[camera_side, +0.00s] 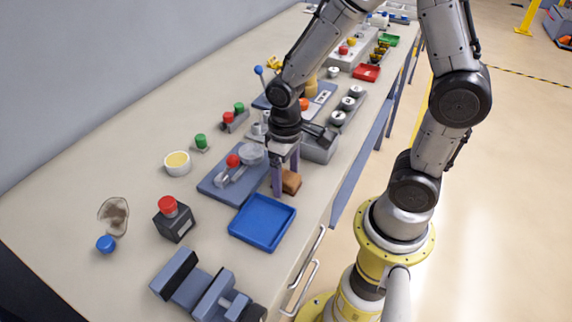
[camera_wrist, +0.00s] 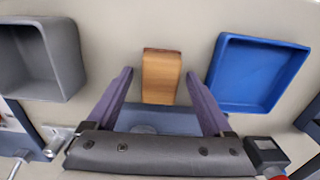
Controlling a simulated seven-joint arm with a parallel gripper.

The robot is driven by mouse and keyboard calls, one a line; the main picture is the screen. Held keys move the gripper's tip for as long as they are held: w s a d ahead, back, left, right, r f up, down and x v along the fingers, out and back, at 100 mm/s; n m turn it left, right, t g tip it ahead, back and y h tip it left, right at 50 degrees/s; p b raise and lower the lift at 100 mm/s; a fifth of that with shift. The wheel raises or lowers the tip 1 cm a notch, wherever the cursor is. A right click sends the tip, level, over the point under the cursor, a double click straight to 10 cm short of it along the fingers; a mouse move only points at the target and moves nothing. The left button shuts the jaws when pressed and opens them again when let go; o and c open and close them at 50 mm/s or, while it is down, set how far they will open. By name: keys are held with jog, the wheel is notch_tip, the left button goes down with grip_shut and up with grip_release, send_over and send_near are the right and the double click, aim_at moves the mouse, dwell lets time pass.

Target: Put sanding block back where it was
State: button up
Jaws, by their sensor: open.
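The sanding block (camera_side: 291,182) is a small brown block lying on the bench between the blue tray (camera_side: 262,222) and the grey box (camera_side: 319,149). In the wrist view the block (camera_wrist: 161,77) shows a light wood-coloured face with a darker far edge. My gripper (camera_side: 285,180) is low over the bench beside the block. In the wrist view its two purple fingers (camera_wrist: 158,82) are spread, one on each side of the block, with gaps between. The near end of the block meets the edge of the blue-grey plate in that view, and I cannot tell whether they touch.
The blue-grey plate (camera_side: 212,186) with a red-knobbed fixture lies left of my gripper. A red-button box (camera_side: 174,220), a yellow-topped cup (camera_side: 177,163) and a vise (camera_side: 203,286) stand on the left and front. The empty blue tray also shows in the wrist view (camera_wrist: 258,73).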

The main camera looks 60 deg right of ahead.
aim_at(285, 175)
notch_tip(285, 175, up, 11)
jog(key=s+r+t, duration=0.5)
jog(key=s+r, duration=0.1)
jog(key=s, duration=0.3)
jog(key=shift+s+d+r+t, duration=0.15)
jog(key=shift+d+r+t, duration=0.15)
jog(key=shift+d+r, duration=0.1)
